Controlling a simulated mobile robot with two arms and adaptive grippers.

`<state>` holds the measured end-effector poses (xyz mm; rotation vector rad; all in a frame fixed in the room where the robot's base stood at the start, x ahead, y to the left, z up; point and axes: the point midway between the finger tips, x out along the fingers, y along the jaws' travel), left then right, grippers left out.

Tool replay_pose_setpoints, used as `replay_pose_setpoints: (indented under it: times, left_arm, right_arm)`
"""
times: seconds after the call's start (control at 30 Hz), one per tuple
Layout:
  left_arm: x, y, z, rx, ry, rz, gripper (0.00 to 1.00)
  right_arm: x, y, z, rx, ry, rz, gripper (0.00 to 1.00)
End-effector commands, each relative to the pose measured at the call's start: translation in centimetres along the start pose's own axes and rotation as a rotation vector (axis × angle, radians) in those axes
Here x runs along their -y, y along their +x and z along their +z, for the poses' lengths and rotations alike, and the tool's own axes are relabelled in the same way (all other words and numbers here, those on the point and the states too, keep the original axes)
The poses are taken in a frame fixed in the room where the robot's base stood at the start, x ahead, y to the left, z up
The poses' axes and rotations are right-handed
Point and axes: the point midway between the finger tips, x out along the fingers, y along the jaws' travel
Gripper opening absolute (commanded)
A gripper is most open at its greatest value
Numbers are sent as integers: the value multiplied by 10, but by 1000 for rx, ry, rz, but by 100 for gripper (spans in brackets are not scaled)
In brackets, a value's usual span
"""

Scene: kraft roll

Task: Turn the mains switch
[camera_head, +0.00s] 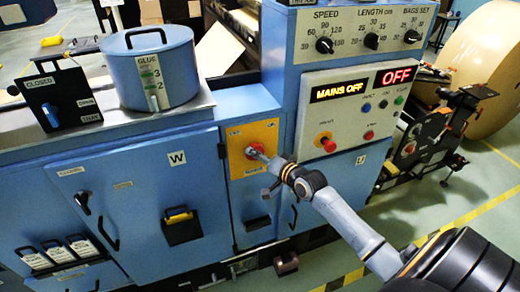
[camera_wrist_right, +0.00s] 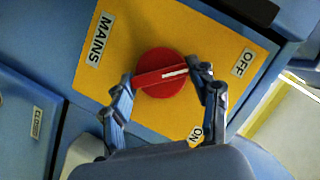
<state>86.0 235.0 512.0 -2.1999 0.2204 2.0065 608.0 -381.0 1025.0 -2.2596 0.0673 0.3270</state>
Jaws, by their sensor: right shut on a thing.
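The mains switch is a round red knob with a raised bar and a white mark; it shows in the right wrist view (camera_wrist_right: 163,85) on a yellow plate (camera_wrist_right: 120,72) labelled MAINS, OFF and ON. My right gripper (camera_wrist_right: 168,78) is shut on the knob's bar, one finger at each end. In the wrist view the white mark lies on the right part of the bar, between the OFF and ON labels. In the head view my right gripper (camera_head: 262,154) reaches the red knob from the right. The display (camera_head: 338,91) reads MAINS OFF. My left gripper is not in view.
A control panel (camera_head: 350,118) with buttons and a red knob (camera_head: 328,145) is just above my right arm. Blue cabinet doors (camera_head: 140,195) with handles lie to the left. A blue glue pot (camera_head: 150,72) stands on top. A large kraft roll (camera_head: 485,70) is at the right.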

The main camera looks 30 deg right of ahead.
Motion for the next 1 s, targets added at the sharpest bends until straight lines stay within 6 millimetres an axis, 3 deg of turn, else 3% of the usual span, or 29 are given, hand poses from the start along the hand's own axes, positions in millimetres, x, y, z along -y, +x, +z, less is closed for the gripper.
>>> replay_pose_setpoints:
  times: [0.2, 0.67, 0.7, 0.8, 1.0]
  left_arm:
    - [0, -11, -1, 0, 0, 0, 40]
    - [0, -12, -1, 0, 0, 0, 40]
    - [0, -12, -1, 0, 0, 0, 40]
    - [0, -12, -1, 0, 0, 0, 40]
    - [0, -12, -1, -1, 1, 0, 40]
  right_arm:
    - [2, 0, 0, 1, -47, 20, 29]
    - [0, 0, 1, 1, -63, 26, 29]
    - [0, 0, 1, 1, -63, 26, 62]
    - [0, 0, 1, 1, -62, 26, 83]
    - [0, 0, 0, 0, -61, 25, 83]
